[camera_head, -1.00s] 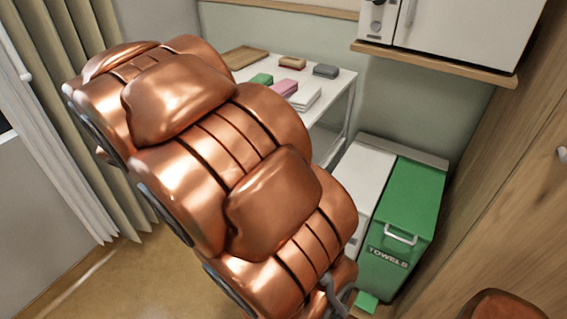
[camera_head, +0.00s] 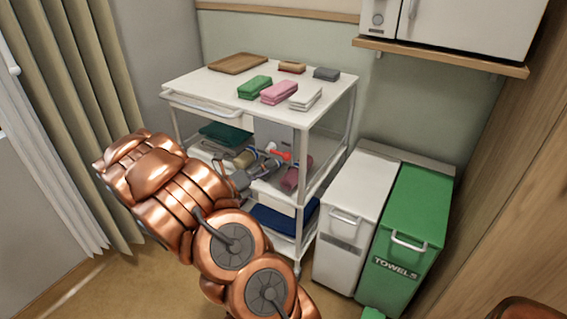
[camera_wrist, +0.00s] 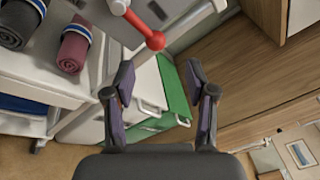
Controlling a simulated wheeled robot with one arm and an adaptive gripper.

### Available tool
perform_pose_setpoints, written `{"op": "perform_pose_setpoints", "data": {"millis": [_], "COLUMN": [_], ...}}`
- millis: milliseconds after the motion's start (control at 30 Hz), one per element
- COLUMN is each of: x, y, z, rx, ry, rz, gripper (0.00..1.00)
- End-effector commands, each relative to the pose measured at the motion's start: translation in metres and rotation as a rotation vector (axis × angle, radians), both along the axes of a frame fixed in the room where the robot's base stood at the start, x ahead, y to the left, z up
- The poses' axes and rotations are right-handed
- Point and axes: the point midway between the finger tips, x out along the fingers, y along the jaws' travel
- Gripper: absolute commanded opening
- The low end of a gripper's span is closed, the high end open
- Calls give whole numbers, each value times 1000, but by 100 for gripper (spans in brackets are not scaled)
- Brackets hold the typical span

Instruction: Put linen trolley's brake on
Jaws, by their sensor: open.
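The linen trolley (camera_head: 187,87) is a white shelved cart against the back wall. A red lever (camera_head: 281,155) shows at a grey panel in its middle level. In the wrist view the red lever (camera_wrist: 136,22) ends in a round red knob (camera_wrist: 155,41). It slants down to the right from a pale fitting. My gripper (camera_wrist: 160,78) is open and empty, with the knob just beyond its fingertips and roughly between them in the picture. I cannot tell whether they touch. In the head view my gripper (camera_head: 262,172) is small beside the lever and partly hidden by my wrist.
Folded cloths (camera_head: 279,91) and a brown board (camera_head: 238,63) lie on the trolley top. Rolled towels (camera_wrist: 73,47) lie near the lever. A white bin (camera_head: 354,198) and a green TOWELS bin (camera_head: 409,220) stand right of it. A wall cabinet (camera_head: 470,30) overhangs.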

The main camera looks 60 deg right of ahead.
Motion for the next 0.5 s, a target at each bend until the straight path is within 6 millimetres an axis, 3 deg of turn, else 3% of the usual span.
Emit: {"op": "perform_pose_setpoints", "data": {"millis": [233, 500], "x": [1, -8], "y": [-14, -49], "z": [-5, -5], "rx": [0, -1], "ry": [29, 27], "rz": [13, 12], "gripper": [56, 56]}}
